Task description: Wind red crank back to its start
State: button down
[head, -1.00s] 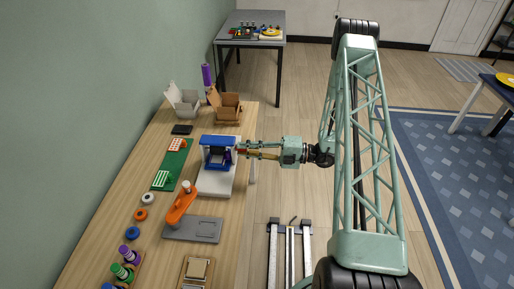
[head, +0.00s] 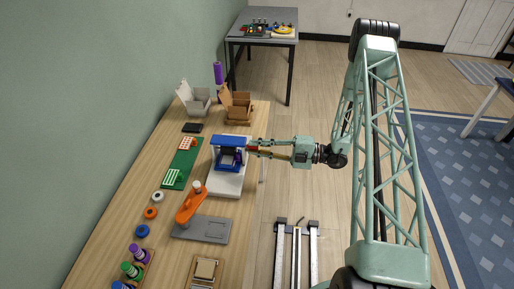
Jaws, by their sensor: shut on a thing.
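A blue frame-like device (head: 231,141) stands on a white base (head: 228,187) at the right edge of the wooden bench. The red crank (head: 253,149) shows only as a small patch of red at the device's right side, mostly hidden by the fingers. My gripper (head: 257,148) reaches in level from the right and is shut on the red crank. The exact angle of the crank is too small to tell.
Green board (head: 182,163), open cardboard boxes (head: 237,107) and several coloured rings and spools crowd the bench. The floor right of the bench is open around my rail.

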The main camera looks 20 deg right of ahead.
jog(key=shift+w, duration=0.1)
jog(key=c, duration=2.5)
grip_release()
jog(key=shift+a, duration=0.15)
jog(key=shift+c, duration=0.2)
jog(key=v, duration=1.2)
jog(key=shift+c, duration=0.5)
